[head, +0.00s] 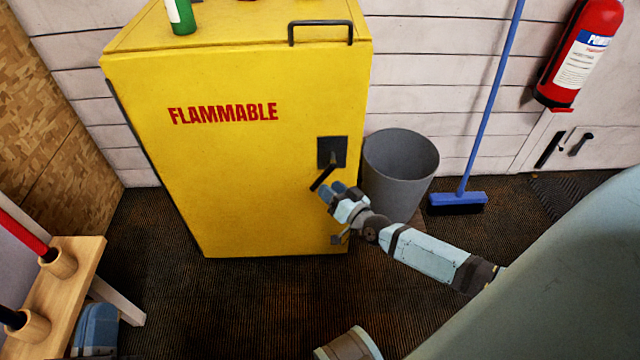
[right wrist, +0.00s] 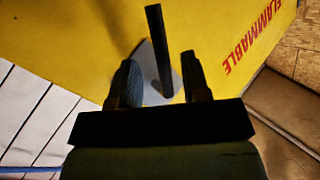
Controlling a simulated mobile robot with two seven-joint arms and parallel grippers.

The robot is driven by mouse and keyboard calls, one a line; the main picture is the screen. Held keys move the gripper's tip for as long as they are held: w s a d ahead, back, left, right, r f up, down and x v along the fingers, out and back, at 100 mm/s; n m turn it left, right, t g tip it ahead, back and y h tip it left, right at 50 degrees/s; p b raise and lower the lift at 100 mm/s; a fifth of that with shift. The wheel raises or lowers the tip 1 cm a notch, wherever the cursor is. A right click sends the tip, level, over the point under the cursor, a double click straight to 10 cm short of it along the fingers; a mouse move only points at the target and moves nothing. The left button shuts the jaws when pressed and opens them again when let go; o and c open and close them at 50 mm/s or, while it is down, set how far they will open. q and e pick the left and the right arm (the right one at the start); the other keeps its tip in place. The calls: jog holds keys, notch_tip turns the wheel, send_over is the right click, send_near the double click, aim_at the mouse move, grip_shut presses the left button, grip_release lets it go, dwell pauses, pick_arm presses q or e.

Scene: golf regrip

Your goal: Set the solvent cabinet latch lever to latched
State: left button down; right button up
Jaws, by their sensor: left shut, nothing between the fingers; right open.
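The yellow solvent cabinet (head: 230,170) reads FLAMMABLE on its front. Its black latch plate (head: 332,146) is at the right of the door, and the dark latch lever (head: 322,178) slants from it down and to the left. My right gripper (head: 331,192) is open at the lever's lower end. In the right wrist view, the lever (right wrist: 158,45) reaches between the two open fingers (right wrist: 160,88), with gaps on both sides.
A grey bin (head: 400,172) stands close to the cabinet's right side and my right wrist. A blue broom (head: 458,203) and red extinguisher (head: 580,55) are further right. A wooden rack (head: 75,275) stands at the left. A green bottle (head: 181,17) is on the cabinet.

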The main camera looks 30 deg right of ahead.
aim_at(320, 180)
jog(key=w, duration=0.3)
jog(key=w+b, duration=0.1)
jog(key=shift+w+a, duration=0.25)
jog(key=shift+w, duration=0.15)
pick_arm(q)
notch_tip(320, 180, down, 2)
jog(key=shift+w+f+g, duration=0.15)
jog(key=shift+g, duration=0.25)
pick_arm(e)
grip_shut()
